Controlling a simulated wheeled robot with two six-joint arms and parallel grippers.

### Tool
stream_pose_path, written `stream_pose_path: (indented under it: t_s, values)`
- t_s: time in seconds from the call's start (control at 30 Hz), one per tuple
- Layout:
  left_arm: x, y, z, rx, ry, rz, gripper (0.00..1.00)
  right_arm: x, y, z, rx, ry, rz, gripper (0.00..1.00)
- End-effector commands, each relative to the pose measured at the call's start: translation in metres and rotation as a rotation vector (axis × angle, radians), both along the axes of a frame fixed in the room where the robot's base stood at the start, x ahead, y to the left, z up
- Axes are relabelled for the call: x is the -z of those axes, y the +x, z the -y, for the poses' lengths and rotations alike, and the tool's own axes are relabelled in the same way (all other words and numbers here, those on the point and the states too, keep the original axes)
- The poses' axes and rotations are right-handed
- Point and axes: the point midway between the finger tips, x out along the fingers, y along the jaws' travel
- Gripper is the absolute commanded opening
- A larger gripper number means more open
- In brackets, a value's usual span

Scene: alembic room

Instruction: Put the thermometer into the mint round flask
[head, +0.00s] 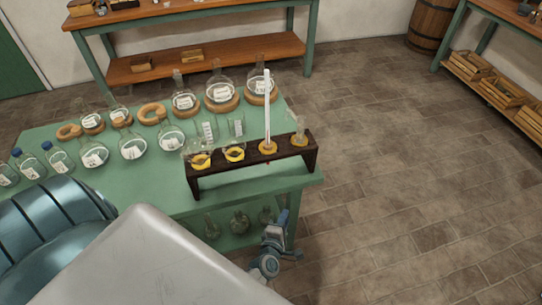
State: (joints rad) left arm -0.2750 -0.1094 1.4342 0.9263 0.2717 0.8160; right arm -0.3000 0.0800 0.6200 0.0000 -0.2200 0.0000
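A long white stick, which looks like the thermometer (267,105), stands upright at the dark wooden rack (252,167) on the green table. Its lower end meets a yellow ring of the rack. Several clear round flasks stand on the table, among them one at the back (221,92) on a cork ring. I cannot tell which flask is the mint one; their tints are too faint. My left gripper (277,234) is below and in front of the rack, near the table's front right corner, apart from the thermometer. Its fingers are too small to read. My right gripper is not in view.
Glass vessels stand at the rack's other yellow rings, close beside the thermometer. Blue-capped bottles (57,158) stand at the table's left. More glassware (239,222) is under the table. A wooden bench (200,63) stands behind. The floor (400,170) at right is clear.

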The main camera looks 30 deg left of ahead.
Motion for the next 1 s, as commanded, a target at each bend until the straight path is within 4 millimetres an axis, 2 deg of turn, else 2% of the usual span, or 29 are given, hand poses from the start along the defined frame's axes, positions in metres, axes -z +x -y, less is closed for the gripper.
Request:
stream_pose_path:
  t_s: [0.03, 0.1, 0.2, 0.3, 0.4, 0.5, 0.67, 1.0]
  values:
    - [-0.043, 0.013, -0.004, -0.084, -0.125, 0.104, 0.28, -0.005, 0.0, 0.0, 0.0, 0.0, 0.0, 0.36]
    - [-0.095, 0.024, -0.014, -0.197, -0.317, 0.248, 0.28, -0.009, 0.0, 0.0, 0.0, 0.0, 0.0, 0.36]
    - [-0.161, 0.029, -0.03, -0.338, -0.594, 0.444, 0.28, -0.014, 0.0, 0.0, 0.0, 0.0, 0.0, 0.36]
    - [-0.213, 0.026, -0.045, -0.443, -0.841, 0.611, 0.28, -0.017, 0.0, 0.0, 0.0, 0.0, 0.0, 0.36]
    - [-0.246, 0.02, -0.056, -0.511, -1.022, 0.726, 0.28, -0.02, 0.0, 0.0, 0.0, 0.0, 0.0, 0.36]
    - [-0.261, 0.016, -0.061, -0.543, -1.12, 0.784, 0.28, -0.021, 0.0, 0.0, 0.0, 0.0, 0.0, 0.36]
    - [-0.266, 0.023, -0.068, -0.549, -1.15, 0.801, 0.28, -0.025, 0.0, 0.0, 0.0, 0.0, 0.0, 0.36]
    - [-0.266, 0.07, -0.104, -0.545, -1.143, 0.798, 0.28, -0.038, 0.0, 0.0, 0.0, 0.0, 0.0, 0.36]
